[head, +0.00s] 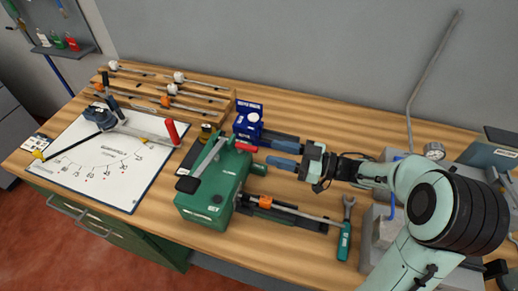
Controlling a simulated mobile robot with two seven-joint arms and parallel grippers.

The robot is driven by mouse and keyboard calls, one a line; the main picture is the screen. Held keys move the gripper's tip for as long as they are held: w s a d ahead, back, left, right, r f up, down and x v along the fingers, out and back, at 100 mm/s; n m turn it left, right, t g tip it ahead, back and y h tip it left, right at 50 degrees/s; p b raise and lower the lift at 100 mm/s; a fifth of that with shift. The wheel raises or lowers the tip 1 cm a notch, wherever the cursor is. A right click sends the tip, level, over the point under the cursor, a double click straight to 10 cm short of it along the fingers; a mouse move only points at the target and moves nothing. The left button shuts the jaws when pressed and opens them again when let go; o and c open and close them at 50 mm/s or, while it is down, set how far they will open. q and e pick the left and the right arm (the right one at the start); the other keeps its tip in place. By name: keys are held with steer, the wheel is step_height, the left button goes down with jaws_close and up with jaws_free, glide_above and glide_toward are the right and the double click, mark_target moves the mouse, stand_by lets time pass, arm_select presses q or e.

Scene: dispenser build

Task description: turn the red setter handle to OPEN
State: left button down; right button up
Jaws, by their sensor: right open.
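A short red handle (245,147) sticks out at the back right of the green machine (205,207), which stands on the bench. A second red grip (172,132) stands upright at the end of a grey bar on the white board. No OPEN mark can be read on either. My right gripper (270,154) is open, with its blue fingers pointing left toward the red handle on the machine. The fingertips are close to its right end; I cannot tell whether they touch it. My left gripper is not in view.
A blue device (248,122) stands behind the machine. An orange-collared rod (290,211) and a green-handled wrench (345,229) lie to the right. The white board (112,182) lies at left, with wooden racks (190,92) behind. Bare wood shows in front of the rod.

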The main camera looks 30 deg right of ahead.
steer(key=shift+v, duration=2.6)
